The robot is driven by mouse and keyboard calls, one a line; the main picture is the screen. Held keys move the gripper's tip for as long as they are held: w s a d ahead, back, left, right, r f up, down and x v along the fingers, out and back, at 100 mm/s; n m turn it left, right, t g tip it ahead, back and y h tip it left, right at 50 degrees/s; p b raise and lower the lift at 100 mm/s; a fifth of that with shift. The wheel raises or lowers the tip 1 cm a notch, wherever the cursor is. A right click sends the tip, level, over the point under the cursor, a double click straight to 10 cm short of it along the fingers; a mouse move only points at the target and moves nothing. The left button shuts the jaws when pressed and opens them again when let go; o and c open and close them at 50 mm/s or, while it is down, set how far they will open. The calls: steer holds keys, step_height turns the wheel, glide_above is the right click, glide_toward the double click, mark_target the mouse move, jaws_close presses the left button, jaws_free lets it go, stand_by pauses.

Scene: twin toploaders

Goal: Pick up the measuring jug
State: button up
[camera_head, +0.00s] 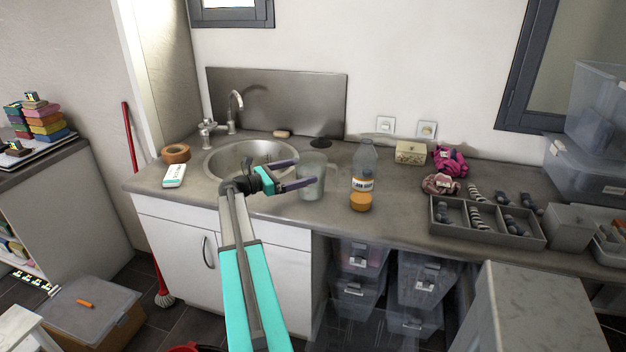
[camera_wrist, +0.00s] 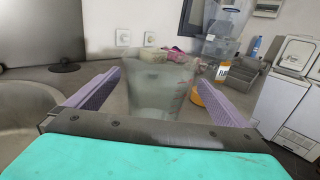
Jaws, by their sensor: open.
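The measuring jug (camera_head: 312,178) is a clear, greyish see-through vessel standing upright on the counter, just right of the sink. My gripper (camera_head: 291,174) is open, with its two purple fingers pointing at the jug from the left. In the wrist view the jug (camera_wrist: 158,88) sits between the two open fingers of my gripper (camera_wrist: 160,92), with its lower part hidden behind the gripper body. I cannot tell whether either finger touches it. What looks like its handle shows on its right side in the head view.
The sink (camera_head: 250,157) with a tap (camera_head: 233,112) lies to the left. A grey divided tray (camera_head: 487,224), a small box (camera_head: 410,153) and pink cloth items (camera_head: 449,160) are farther right.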

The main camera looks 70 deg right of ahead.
mark_target(324, 158)
steer(key=shift+p+x, duration=1.05)
steer(key=shift+x, duration=1.55)
steer(key=shift+d+r, duration=0.1)
steer(key=c, duration=1.7)
steer(key=shift+o, duration=0.2)
steer(key=shift+r, duration=0.15)
steer(key=shift+r+b, duration=0.55)
steer(key=shift+r, duration=0.5)
steer(key=a+r+b, duration=0.2)
steer(key=a+b, duration=0.1)
steer(key=a, duration=1.3)
steer(key=shift+s+r+b, duration=0.25)
steer(key=shift+r+b, duration=0.05)
steer(key=shift+b, duration=0.1)
